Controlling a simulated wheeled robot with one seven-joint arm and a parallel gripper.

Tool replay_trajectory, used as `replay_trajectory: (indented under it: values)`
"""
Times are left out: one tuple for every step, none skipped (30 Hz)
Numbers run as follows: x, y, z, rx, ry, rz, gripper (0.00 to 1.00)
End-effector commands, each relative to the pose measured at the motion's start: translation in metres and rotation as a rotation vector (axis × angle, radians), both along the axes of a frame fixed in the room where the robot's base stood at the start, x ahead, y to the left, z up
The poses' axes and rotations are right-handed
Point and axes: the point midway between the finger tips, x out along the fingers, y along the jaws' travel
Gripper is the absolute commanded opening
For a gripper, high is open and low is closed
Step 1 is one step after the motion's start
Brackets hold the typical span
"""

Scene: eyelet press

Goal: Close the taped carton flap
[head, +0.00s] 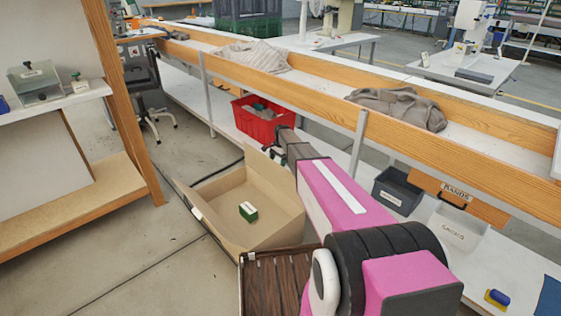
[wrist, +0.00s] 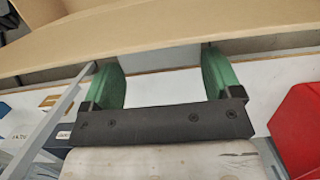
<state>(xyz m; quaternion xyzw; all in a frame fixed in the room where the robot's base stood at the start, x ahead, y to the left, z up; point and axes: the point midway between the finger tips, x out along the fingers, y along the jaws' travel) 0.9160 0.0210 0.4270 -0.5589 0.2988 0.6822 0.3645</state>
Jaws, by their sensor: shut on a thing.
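The open carton (head: 282,212) stands on the floor left of the conveyor. A raised brown flap (head: 262,167) rises at its back right side. A second flap (head: 190,203) hangs outward on the left, with a small white patch. In the wrist view the cardboard flap (wrist: 150,28) spans the top. My gripper (wrist: 160,62) has its two green fingers at the flap's lower edge, shut with a pale piece between them. How that piece joins the flap is unclear. In the head view my arm hides most of the gripper. A green and white box (head: 248,211) lies in the carton.
A red bin (head: 262,130) sits behind the carton below the conveyor (head: 330,90). A dark grey bin (head: 397,190) stands to the right. A dark slatted surface (head: 276,284) is in front of the carton. A wooden shelf (head: 75,205) stands left, with clear floor between.

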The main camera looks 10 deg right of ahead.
Motion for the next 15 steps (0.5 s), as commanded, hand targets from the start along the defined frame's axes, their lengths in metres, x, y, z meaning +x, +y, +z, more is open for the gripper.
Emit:
replay_trajectory:
  values:
    - [-0.009,0.008,0.004,-0.033,-0.024,0.003,0.42]
    - [-0.011,0.012,0.005,-0.056,-0.040,0.004,0.42]
    - [-0.015,0.017,0.006,-0.086,-0.060,0.004,0.42]
    - [-0.017,0.020,0.007,-0.110,-0.075,0.004,0.42]
    - [-0.020,0.025,0.008,-0.134,-0.091,0.004,0.42]
    - [-0.023,0.030,0.008,-0.165,-0.113,0.005,0.42]
    - [-0.026,0.034,0.008,-0.189,-0.130,0.004,0.42]
    - [-0.028,0.037,0.008,-0.213,-0.144,0.005,0.42]
    - [-0.032,0.043,0.008,-0.244,-0.166,0.005,0.42]
    - [-0.034,0.047,0.007,-0.268,-0.182,0.005,0.42]
    - [-0.037,0.050,0.007,-0.292,-0.198,0.005,0.42]
    - [-0.040,0.056,0.006,-0.323,-0.218,0.005,0.42]
    - [-0.042,0.060,0.005,-0.347,-0.234,0.005,0.42]
    - [-0.045,0.063,0.004,-0.371,-0.251,0.005,0.42]
    - [-0.048,0.069,0.003,-0.402,-0.273,0.006,0.42]
